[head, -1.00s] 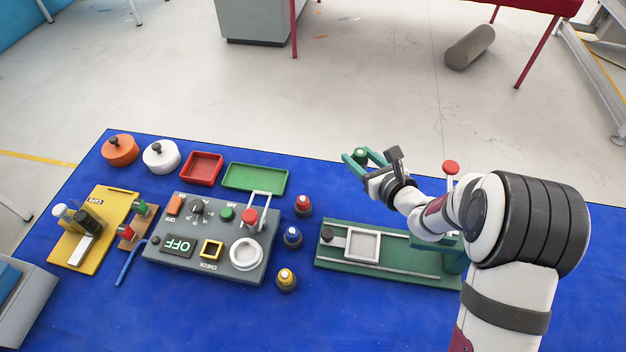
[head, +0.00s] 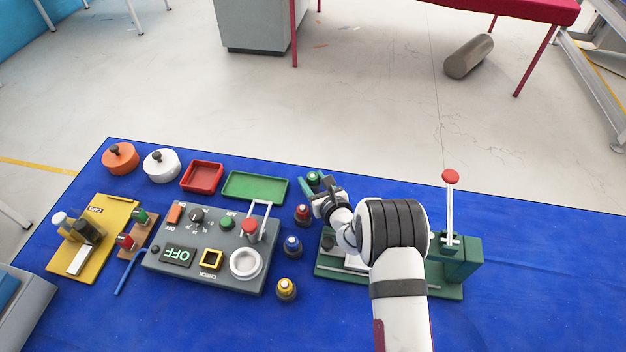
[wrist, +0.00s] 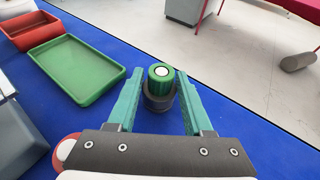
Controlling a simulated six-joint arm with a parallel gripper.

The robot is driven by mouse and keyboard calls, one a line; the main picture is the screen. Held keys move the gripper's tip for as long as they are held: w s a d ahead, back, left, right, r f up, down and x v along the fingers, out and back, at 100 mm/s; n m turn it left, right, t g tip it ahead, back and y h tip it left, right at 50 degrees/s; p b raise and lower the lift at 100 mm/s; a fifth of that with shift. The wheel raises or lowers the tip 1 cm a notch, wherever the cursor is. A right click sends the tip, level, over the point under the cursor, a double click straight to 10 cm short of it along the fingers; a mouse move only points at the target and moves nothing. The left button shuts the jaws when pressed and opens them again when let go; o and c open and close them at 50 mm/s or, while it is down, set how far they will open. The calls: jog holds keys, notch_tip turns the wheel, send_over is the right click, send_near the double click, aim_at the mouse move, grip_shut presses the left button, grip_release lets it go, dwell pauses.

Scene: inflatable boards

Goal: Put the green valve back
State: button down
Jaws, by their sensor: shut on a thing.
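The green valve (head: 313,178) has a ribbed green cap with a white top and a dark collar. It also shows upright in the wrist view (wrist: 160,74). My gripper (head: 310,184) is shut on it, with the teal fingers on either side of its dark collar. The valve is just beyond the red valve (head: 302,213), at the far end of the row with the blue valve (head: 292,244) and the yellow valve (head: 286,288). I cannot tell whether its base touches the blue mat.
The green tray (head: 255,185) lies close to the left, with the red tray (head: 202,176) beyond it. The grey control panel (head: 210,285) is nearer on the left. The green press fixture (head: 455,265) stands on the right, partly hidden by my arm. The blue mat (head: 540,270) is clear at far right.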

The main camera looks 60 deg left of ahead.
jog(key=shift+f, duration=0.15)
jog(key=c, duration=0.6)
grip_release()
